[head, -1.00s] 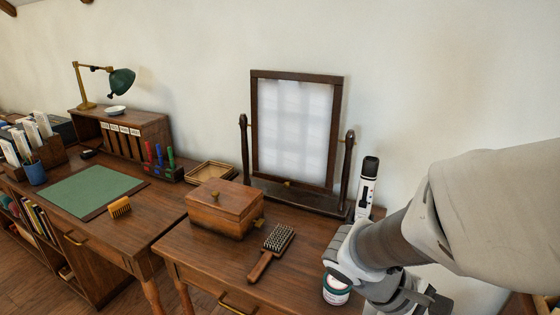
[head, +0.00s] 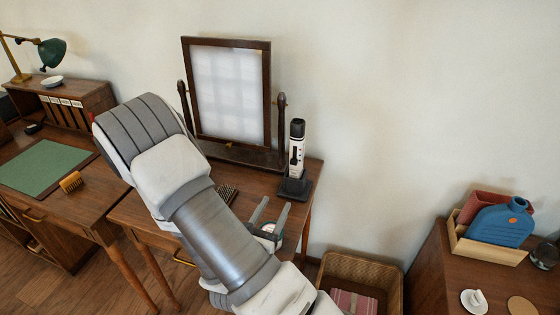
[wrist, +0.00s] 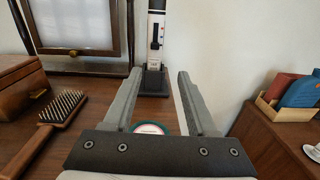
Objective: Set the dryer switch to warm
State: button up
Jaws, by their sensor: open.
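The dryer (head: 296,150) is a white and black upright device in a dark stand (head: 296,186) at the right end of the dressing table, beside the mirror. In the wrist view the dryer (wrist: 155,35) stands ahead of my gripper, with a dark switch on its white front; I cannot tell its setting. My gripper (head: 271,210) is open and empty above the table's right part, in front of the dryer and apart from it. In the wrist view its two fingers (wrist: 158,75) point toward the dryer's stand.
The tilting mirror (head: 229,95) stands left of the dryer. A hairbrush (wrist: 62,108) and a wooden box (wrist: 18,85) lie to the left. A round jar (wrist: 149,128) sits under my gripper. A basket (head: 362,268) stands on the floor to the right.

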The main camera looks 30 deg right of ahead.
aim_at(293, 163)
jog(key=shift+w+a+f+n, duration=0.15)
jog(key=shift+a+n, duration=0.05)
jog(key=shift+n, duration=0.1)
jog(key=shift+w+d, duration=0.1)
jog(key=shift+w, duration=0.05)
jog(key=x, duration=1.7)
jog(key=shift+w+a, duration=0.2)
grip_shut()
dwell(0.3)
